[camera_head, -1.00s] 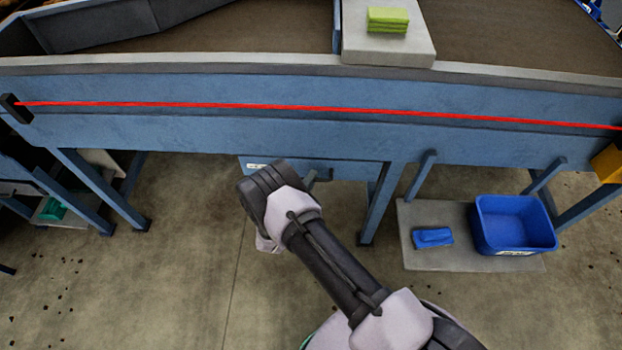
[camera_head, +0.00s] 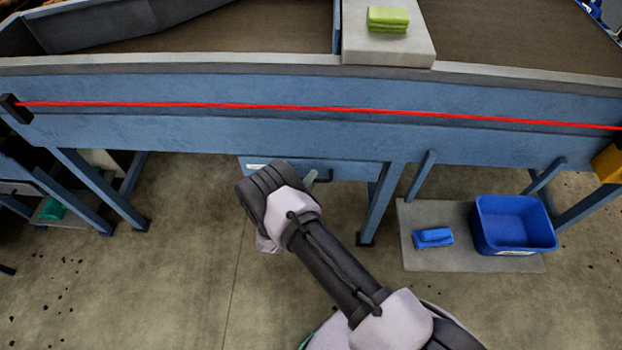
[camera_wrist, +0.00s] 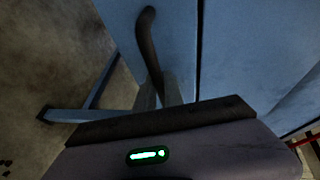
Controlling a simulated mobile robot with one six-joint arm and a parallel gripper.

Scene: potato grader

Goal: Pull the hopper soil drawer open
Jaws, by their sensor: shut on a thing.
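The soil drawer (camera_head: 345,170) is a blue panel with a small white label, under the blue machine frame. Its front also shows in the wrist view (camera_wrist: 185,40). Its dark bar handle (camera_wrist: 149,45) runs down between my fingers. A short end of the handle (camera_head: 310,180) shows beside my arm in the head view. My gripper (camera_wrist: 160,92) is shut on the handle, with its fingers partly hidden by the dark edge of the gripper body. In the head view my wrist hides the fingers. I cannot tell from these views whether the drawer stands out from the frame.
A red cord (camera_head: 300,107) runs along the machine front above the drawer. A blue leg (camera_head: 378,205) stands right of it. A blue bin (camera_head: 513,245) and a blue item (camera_head: 433,238) rest on a low grey board (camera_head: 425,262). The concrete floor (camera_head: 200,270) in front is clear.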

